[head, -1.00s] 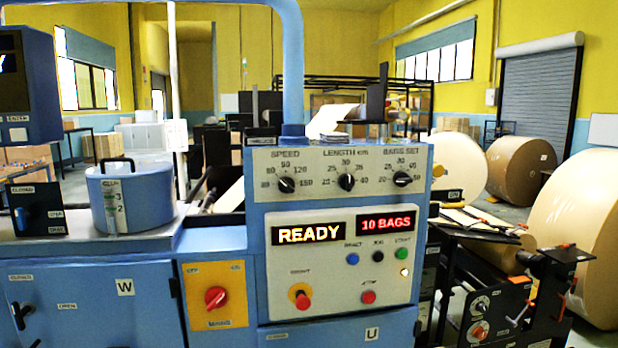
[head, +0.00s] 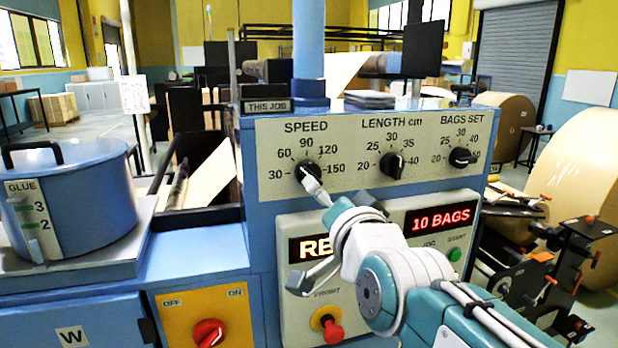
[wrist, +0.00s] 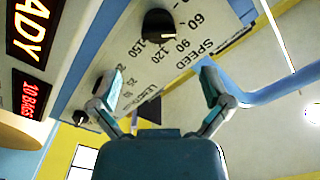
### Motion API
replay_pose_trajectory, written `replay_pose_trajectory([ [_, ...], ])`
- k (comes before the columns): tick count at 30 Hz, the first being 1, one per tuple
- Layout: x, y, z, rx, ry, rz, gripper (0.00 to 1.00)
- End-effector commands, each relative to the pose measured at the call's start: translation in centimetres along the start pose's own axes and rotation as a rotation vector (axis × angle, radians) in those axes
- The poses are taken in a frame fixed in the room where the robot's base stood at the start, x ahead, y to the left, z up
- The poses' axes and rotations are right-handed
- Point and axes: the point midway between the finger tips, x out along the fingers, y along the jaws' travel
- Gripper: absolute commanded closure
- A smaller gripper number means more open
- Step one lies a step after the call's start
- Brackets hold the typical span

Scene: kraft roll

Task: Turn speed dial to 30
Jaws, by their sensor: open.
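The speed dial (head: 308,172) is a black knob at the left of the cream panel, below the word SPEED, with marks from 30 to 150. My gripper (head: 305,232) is open and empty in front of the panel. In the head view its upper finger overlaps the dial's lower edge and its lower finger is by the READY display. In the wrist view the dial (wrist: 158,24) lies beyond the spread fingertips of my gripper (wrist: 157,82), roughly midway between them and apart from both.
The length dial (head: 392,165) and bags set dial (head: 461,158) sit to the right on the same panel. Below are the red 10 BAGS display (head: 441,217), a green button (head: 454,255) and a red knob (head: 333,331). A blue glue pot (head: 70,200) stands left.

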Motion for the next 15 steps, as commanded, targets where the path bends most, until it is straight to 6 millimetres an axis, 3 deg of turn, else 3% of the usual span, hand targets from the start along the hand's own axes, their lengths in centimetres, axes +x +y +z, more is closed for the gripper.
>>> replay_pose_trajectory([
  [15,8.1,0.1,0.3,-0.006,-0.004,0.003,0.01],
])
